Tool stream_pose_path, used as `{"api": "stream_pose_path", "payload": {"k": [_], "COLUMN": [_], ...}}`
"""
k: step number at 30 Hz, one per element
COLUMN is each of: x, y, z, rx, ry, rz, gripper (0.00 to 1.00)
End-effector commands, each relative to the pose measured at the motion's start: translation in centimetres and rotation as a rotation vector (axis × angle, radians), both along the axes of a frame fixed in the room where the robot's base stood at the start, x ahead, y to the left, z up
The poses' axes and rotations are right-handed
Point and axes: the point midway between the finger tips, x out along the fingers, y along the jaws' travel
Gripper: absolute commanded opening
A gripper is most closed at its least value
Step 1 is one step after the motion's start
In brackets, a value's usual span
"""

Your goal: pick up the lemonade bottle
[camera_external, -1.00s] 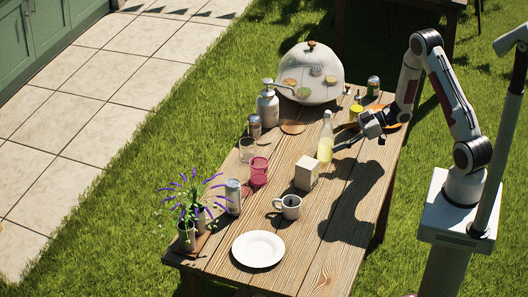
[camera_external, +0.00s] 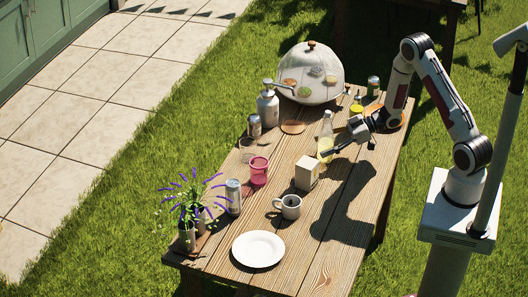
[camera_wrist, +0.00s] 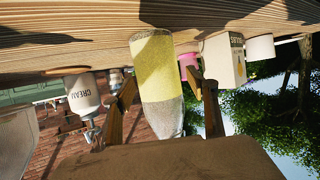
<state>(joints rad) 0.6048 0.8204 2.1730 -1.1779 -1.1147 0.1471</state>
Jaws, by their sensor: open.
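The lemonade bottle (camera_external: 326,137) stands upright on the wooden table, clear glass with pale yellow liquid. In the wrist view, which is upside down, the bottle (camera_wrist: 157,85) is large and close, between the two fingers. My gripper (camera_external: 328,155) is open at the bottle's right side, low over the table. In the wrist view my gripper's fingers (camera_wrist: 166,95) stand apart on either side of the bottle. I cannot tell whether either finger touches it.
A cream carton (camera_external: 307,173) and a pink cup (camera_external: 258,171) stand near the bottle. A white pump bottle (camera_external: 267,106) and a domed food cover (camera_external: 311,72) are behind. A mug (camera_external: 289,206) and white plate (camera_external: 258,249) are in front. The table's front right is clear.

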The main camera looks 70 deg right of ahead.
Motion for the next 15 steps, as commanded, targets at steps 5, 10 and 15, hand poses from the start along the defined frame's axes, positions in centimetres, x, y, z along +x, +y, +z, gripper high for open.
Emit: {"api": "stream_pose_path", "payload": {"k": [5, 10, 15], "x": [-0.01, 0.03, 0.03], "y": [0.01, -0.02, -0.02], "z": [0.01, 0.1, 0.1], "rx": [0.0, 0.0, 0.0], "ry": [0.0, -0.002, -0.002], "rz": [0.0, 0.0, 0.0], "gripper": [0.27, 0.01, 0.01]}}
